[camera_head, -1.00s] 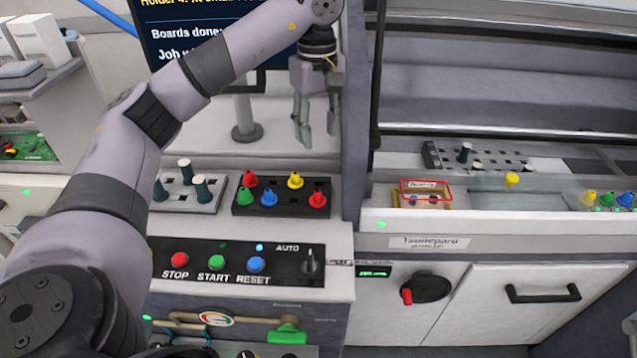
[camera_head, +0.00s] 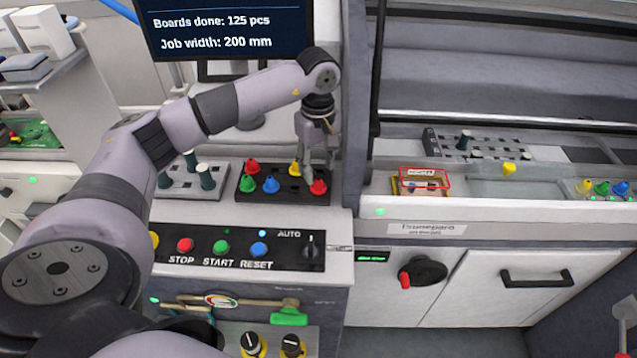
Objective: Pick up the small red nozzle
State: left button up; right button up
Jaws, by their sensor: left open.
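A black nozzle holder (camera_head: 285,197) stands on the white machine top. It carries a red nozzle at its front right (camera_head: 318,187) and another red nozzle at its back left (camera_head: 252,165). From this view I cannot tell for sure which is the small one. My left gripper (camera_head: 320,168) points down, open, with its fingers just above and behind the front right red nozzle. I cannot tell whether they touch it. My right gripper does not show.
Green (camera_head: 248,184), blue (camera_head: 271,184) and yellow (camera_head: 295,168) nozzles share the holder. A grey tray (camera_head: 210,191) with dark pegs stands to its left. A button panel (camera_head: 215,247) is in front. A dark upright post (camera_head: 356,130) rises close to the right.

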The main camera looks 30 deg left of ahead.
aim_at(318, 179)
pick_arm(q)
notch_tip(318, 179, down, 4)
jog(key=shift+s+d+r+p, duration=0.1)
jog(key=shift+s+r+p, duration=0.05)
jog(key=shift+p, duration=0.65)
jog(key=shift+f, duration=0.35)
jog(key=c, duration=0.4)
grip_shut()
